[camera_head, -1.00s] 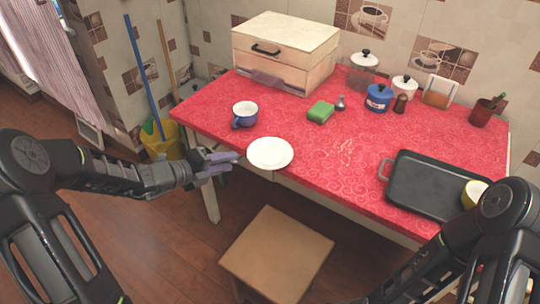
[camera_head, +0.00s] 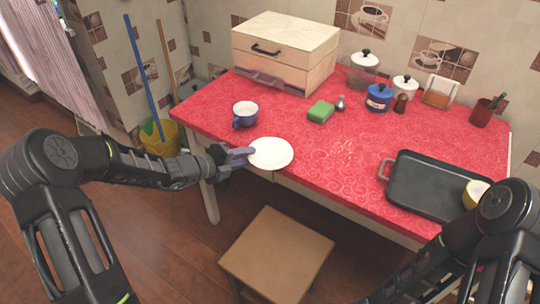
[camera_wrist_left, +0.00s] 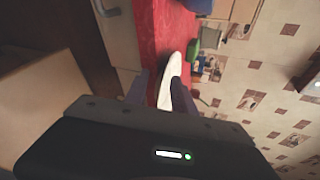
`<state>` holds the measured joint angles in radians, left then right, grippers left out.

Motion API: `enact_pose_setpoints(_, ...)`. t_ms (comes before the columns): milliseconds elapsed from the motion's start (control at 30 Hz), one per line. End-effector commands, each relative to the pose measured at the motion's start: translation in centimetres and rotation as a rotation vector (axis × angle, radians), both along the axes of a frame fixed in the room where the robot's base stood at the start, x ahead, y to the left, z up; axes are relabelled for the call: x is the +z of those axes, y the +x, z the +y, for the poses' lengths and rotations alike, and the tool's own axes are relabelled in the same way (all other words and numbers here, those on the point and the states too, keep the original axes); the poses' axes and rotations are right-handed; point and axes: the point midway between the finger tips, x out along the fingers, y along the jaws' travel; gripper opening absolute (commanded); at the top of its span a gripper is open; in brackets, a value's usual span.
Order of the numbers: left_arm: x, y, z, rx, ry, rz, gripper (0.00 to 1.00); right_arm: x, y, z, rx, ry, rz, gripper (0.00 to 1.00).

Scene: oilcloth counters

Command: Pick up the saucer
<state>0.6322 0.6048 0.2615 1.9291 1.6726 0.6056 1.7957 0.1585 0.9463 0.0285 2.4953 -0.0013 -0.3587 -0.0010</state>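The white saucer (camera_head: 271,153) lies flat at the front edge of the red-covered counter, left of its middle. My left gripper (camera_head: 244,155) is at the saucer's left rim, level with the counter edge. In the left wrist view the saucer (camera_wrist_left: 170,82) shows edge-on between the two fingers of my left gripper (camera_wrist_left: 160,92). The fingers are apart, with a gap between the saucer and the left-hand finger, so the gripper is open. My right arm shows at the lower right, but its gripper is out of the picture.
A blue and white mug (camera_head: 245,114) stands behind the saucer. A green sponge (camera_head: 320,111) lies farther back. A black tray (camera_head: 437,184) with a yellow cup (camera_head: 474,192) is at the right. A wooden stool (camera_head: 277,256) stands below the counter front.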

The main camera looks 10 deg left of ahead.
Motion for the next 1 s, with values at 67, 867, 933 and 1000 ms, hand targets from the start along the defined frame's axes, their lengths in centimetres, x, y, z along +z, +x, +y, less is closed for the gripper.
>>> enact_pose_setpoints(67,0.04,0.03,0.01,0.001,0.001,-0.001,0.31,0.02,0.00,0.00,0.000,0.000,0.000,0.36)
enact_pose_setpoints(867,0.05,-0.02,0.01,0.000,0.000,0.000,0.05,0.01,0.00,0.01,0.000,0.000,0.000,0.36)
enact_pose_setpoints(933,0.04,-0.02,0.01,0.000,0.000,0.000,0.00,0.01,0.00,0.01,0.000,0.000,0.000,0.36)
enact_pose_setpoints(1000,0.04,-0.02,0.01,0.000,0.000,0.000,0.00,0.01,0.00,0.01,0.000,0.000,0.000,0.36)
